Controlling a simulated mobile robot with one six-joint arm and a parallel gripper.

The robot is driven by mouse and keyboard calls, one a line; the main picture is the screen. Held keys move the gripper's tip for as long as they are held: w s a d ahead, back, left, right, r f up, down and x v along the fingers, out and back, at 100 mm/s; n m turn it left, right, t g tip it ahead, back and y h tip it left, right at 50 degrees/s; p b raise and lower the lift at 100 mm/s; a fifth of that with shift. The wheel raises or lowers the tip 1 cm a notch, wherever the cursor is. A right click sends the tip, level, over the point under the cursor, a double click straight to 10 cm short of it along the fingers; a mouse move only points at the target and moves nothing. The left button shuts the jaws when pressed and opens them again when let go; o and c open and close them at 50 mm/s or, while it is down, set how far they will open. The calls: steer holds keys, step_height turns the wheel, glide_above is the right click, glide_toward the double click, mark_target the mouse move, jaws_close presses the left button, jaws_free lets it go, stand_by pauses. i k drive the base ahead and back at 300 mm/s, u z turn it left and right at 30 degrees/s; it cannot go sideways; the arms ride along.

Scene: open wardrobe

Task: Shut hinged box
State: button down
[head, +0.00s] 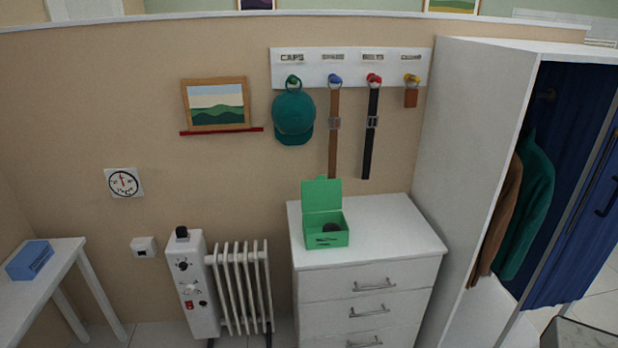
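A green hinged box (327,238) stands on the top of a white chest of drawers (390,236), near its left front part. Its lid (321,194) stands up, roughly upright, at the back of the box. A small dark item (331,228) lies inside; I cannot tell what it is. My gripper is not in view.
A white oil heater (240,288) stands on the floor left of the chest. A cap (293,117) and belts hang on the wall rack above. The open wardrobe (468,170) stands close on the right. The chest top right of the box is clear.

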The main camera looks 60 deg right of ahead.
mark_target(322, 194)
steer(key=z, duration=0.1)
steer(key=i, duration=0.95)
steer(key=u, duration=0.05)
